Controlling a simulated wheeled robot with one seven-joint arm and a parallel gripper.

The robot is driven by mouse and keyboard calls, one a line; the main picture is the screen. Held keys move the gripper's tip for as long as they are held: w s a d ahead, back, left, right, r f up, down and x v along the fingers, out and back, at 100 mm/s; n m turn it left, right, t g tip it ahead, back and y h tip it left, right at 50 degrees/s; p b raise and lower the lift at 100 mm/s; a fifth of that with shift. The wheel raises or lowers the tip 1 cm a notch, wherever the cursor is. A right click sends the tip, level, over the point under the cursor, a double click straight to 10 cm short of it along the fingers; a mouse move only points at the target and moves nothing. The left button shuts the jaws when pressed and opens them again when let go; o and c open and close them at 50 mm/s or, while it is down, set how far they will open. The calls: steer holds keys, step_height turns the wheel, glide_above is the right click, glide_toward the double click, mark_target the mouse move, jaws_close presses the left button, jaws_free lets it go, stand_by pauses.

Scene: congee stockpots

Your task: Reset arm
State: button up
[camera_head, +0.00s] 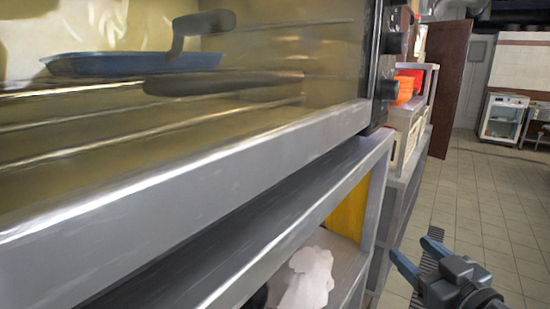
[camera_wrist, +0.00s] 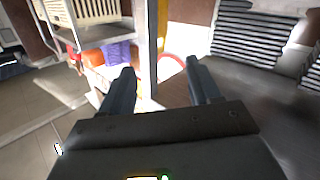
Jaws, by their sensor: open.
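My gripper (camera_head: 419,262) shows at the lower right of the head view, above the tiled floor and to the right of the metal shelving. Its two blue-grey fingers stand apart with nothing between them. In the wrist view my gripper (camera_wrist: 160,85) also shows open and empty. Its fingers point toward a vertical post and shelves with orange and purple items, and they appear apart from these.
A glass-fronted oven (camera_head: 180,95) fills the left, on a metal stand (camera_head: 270,220). A white crumpled item (camera_head: 308,277) and a yellow item (camera_head: 349,210) are below. Orange containers (camera_head: 405,88) stand beyond. Tiled floor (camera_head: 480,190) is clear at right, toward a small white-framed cabinet (camera_head: 503,118).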

steer(key=s+a+f+m+h, duration=0.15)
steer(key=s+f, duration=0.25)
steer(key=s, duration=0.4)
steer(key=s+f+m+g+h+p, duration=0.1)
steer(key=s+f+m, duration=0.1)
steer(key=s+f, duration=0.35)
steer(key=s+a+f+m+h, duration=0.1)
steer(key=s+f+h, duration=0.1)
steer(key=s, duration=0.7)
steer(key=s+r, duration=0.3)
steer(key=s, duration=0.7)
steer(key=s+a+r+g, duration=0.1)
steer(key=s+r, duration=0.2)
steer(key=s, duration=0.7)
steer(key=shift+s+a+r+y+p, duration=0.25)
steer(key=shift+s+r+y+p, duration=0.1)
steer(key=shift+p, duration=0.1)
steer(key=shift+f, duration=0.1)
